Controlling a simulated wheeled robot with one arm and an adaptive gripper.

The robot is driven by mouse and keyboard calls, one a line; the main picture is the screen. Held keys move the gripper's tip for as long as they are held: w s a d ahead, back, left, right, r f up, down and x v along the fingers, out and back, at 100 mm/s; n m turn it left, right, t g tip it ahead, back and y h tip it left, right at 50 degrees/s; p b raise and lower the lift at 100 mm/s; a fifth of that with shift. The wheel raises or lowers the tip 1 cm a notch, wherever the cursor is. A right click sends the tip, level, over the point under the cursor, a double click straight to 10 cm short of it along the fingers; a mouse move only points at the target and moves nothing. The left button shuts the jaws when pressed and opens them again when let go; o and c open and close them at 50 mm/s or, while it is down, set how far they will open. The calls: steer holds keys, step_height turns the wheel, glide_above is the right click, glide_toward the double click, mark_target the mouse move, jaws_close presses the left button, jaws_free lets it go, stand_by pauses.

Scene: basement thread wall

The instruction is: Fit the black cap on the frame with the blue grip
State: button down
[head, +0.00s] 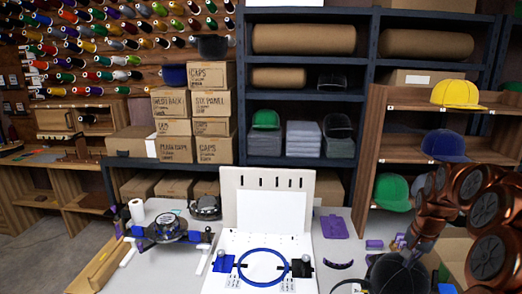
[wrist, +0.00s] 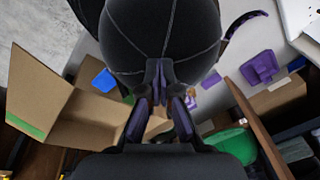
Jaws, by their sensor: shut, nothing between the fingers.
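The black cap (head: 398,275) is at the bottom right of the head view, partly cut off by the edge. In the wrist view the black cap (wrist: 165,35), with pale seams, fills the top middle. My gripper (wrist: 160,97) is shut and empty, its fingertips close in front of the cap; I cannot tell if they touch it. A black frame with blue parts (head: 168,229) stands at the table's left. A blue ring (head: 263,267) with blue and black side clamps lies on a white board at the front. I cannot tell which blue part is the grip.
A smaller black frame (head: 205,207) stands behind the left one. A white upright panel (head: 268,182) rises behind the ring. A purple pad (head: 334,227) and a dark curved strip (head: 338,265) lie right of it. An open cardboard box (wrist: 70,120) is below the cap.

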steer(key=shift+s+r, duration=0.2)
steer(key=shift+r, duration=0.9)
steer(key=shift+s+r, duration=0.15)
steer(key=shift+r, duration=1)
steer(key=shift+s+r, duration=0.2)
steer(key=shift+r, duration=0.9)
steer(key=shift+a, duration=0.1)
